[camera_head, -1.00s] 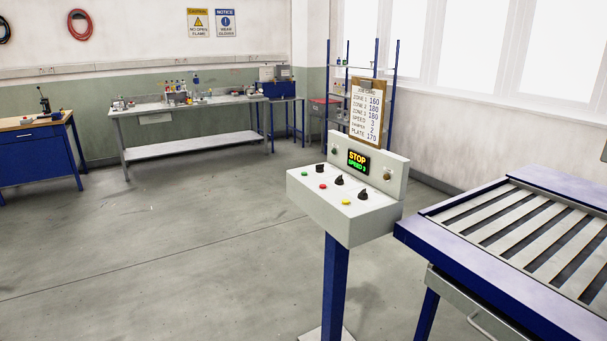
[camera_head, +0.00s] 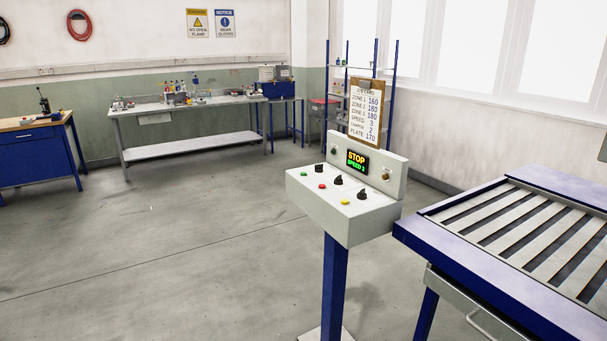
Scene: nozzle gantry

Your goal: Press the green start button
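The control box (camera_head: 342,222) stands on a blue post in the middle of the view. The small green button (camera_head: 304,174) is at the left of its sloped top. A red button (camera_head: 322,186) and a yellow button (camera_head: 345,202) lie further along the same face, with several black knobs (camera_head: 338,180) behind them. The display (camera_head: 357,162) on the raised back panel reads STOP, with a green line below that looks like SPEED 3. Neither of my grippers is in view, and nothing covers the buttons.
A clipboard job card (camera_head: 366,113) stands above the panel. A blue-framed slatted table (camera_head: 530,231) is close on the right. Workbenches (camera_head: 190,104) stand along the far wall. The floor (camera_head: 180,240) left of the post is clear.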

